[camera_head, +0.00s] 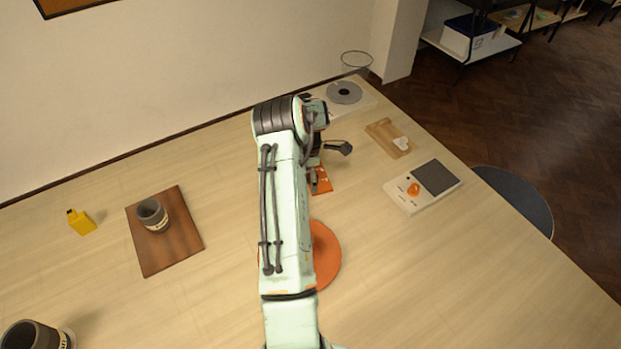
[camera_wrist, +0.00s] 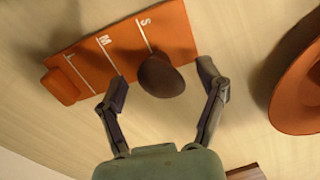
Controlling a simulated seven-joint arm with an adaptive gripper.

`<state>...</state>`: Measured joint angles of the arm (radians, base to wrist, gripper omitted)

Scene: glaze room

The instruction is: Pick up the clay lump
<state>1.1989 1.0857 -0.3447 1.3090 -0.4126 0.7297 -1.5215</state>
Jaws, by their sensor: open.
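A rounded dark brown lump (camera_wrist: 160,77), which looks like the clay lump, shows in the wrist view at the edge of an orange board (camera_wrist: 82,68) marked S, M and L. My gripper (camera_wrist: 162,72) is open, with one finger on each side of the lump and visible gaps between. I cannot tell how far above the lump the fingers are. In the head view the orange board (camera_head: 322,182) shows partly beside my arm. The lump is hidden there, and one finger of my gripper (camera_head: 336,148) sticks out to the right.
An orange disc (camera_head: 328,256) lies partly under my arm; it also shows in the wrist view (camera_wrist: 293,98). Right are a white device (camera_head: 403,198) with an orange piece and a small wooden board (camera_head: 382,133). Left, a grey cup (camera_head: 152,214) stands on a brown board (camera_head: 160,258).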

